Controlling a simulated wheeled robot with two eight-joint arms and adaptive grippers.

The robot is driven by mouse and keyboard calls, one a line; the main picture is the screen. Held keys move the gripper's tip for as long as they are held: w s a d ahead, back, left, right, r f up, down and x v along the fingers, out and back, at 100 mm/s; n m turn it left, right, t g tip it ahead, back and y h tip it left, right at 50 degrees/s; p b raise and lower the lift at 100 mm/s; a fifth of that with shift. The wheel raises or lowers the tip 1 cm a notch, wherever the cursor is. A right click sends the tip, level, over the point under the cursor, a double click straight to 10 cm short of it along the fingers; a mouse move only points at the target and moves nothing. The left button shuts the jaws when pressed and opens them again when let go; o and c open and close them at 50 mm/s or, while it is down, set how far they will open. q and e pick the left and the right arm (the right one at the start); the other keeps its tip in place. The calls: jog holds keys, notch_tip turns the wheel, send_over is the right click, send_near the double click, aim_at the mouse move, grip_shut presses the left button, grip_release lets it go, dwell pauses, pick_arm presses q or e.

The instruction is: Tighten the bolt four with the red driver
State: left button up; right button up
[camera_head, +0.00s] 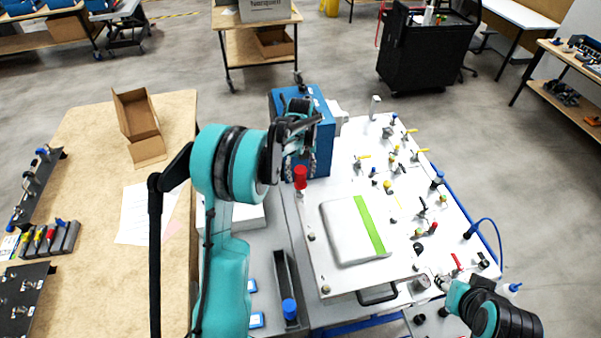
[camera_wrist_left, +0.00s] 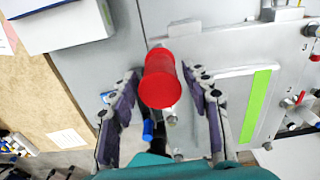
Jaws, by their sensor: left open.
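The red driver (camera_head: 300,178) stands at the left back corner of the light plate (camera_head: 316,262). In the left wrist view its round red top (camera_wrist_left: 160,80) faces the camera and hides what is under it. My left gripper (camera_head: 299,160) is over it with fingers spread, one on each side of the red handle, with gaps visible. Bolt heads (camera_head: 326,289) show along the plate's left edge. I cannot tell which is bolt four. My right gripper (camera_head: 462,292) is low at the right, too small to read its fingers.
A blue-handled driver (camera_head: 289,308) stands in a grey holder left of the plate. A blue box (camera_head: 324,135) stands behind the red driver. A white cover with a green strip (camera_head: 370,225) lies on the plate. Valves and fittings crowd the panel's right side. A wooden table (camera_head: 90,180) is at left.

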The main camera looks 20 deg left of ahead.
pick_arm(q)
jog(key=n+b, duration=0.1)
jog(key=n, duration=0.4)
jog(key=shift+f, duration=0.15)
jog(key=n+b, duration=0.1)
jog(key=n, duration=0.5)
jog(key=shift+n+b, duration=0.4)
jog(key=n+b, duration=0.1)
jog(key=n, duration=0.5)
jog(key=shift+n, duration=0.4)
jog(key=n, duration=0.4)
jog(key=shift+n+b, duration=0.3)
jog(key=shift+n, duration=0.1)
grip_shut()
jog(key=m, duration=0.4)
jog(key=shift+m+b, duration=0.3)
jog(key=shift+b, duration=0.1)
jog(key=m, duration=0.5)
grip_release()
jog(key=shift+m, duration=0.3)
jog(key=shift+b, duration=0.3)
